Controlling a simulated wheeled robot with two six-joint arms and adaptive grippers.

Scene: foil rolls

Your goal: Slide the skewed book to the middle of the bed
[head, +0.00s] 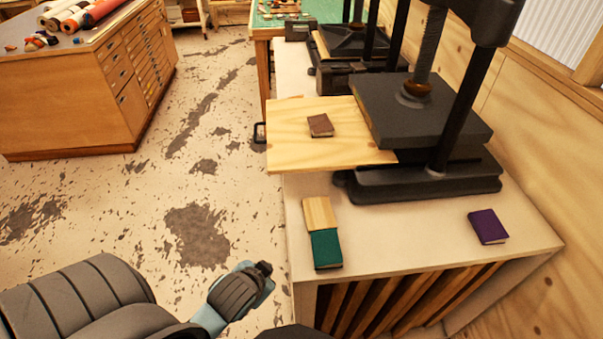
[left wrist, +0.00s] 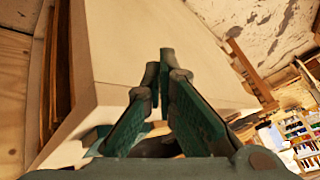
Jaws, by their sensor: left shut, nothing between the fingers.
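The skewed book (head: 320,125) is small and brown. It lies flat and turned at an angle on the pale wooden bed (head: 290,145), which sticks out to the left of the black press (head: 425,110). The book is near the middle of the bed's exposed part, apart from the press. My left arm comes in at the bottom left of the head view, below and left of the bench. In the left wrist view my left gripper (left wrist: 162,65) has its green fingers shut with nothing between them. It is away from the book, by the bench. My right gripper is not in view.
A teal book (head: 325,250) and a pale wood block (head: 319,213) lie at the near left edge of the bench (head: 410,235). A purple book (head: 488,227) lies at the right. A drawer cabinet (head: 90,90) stands far left.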

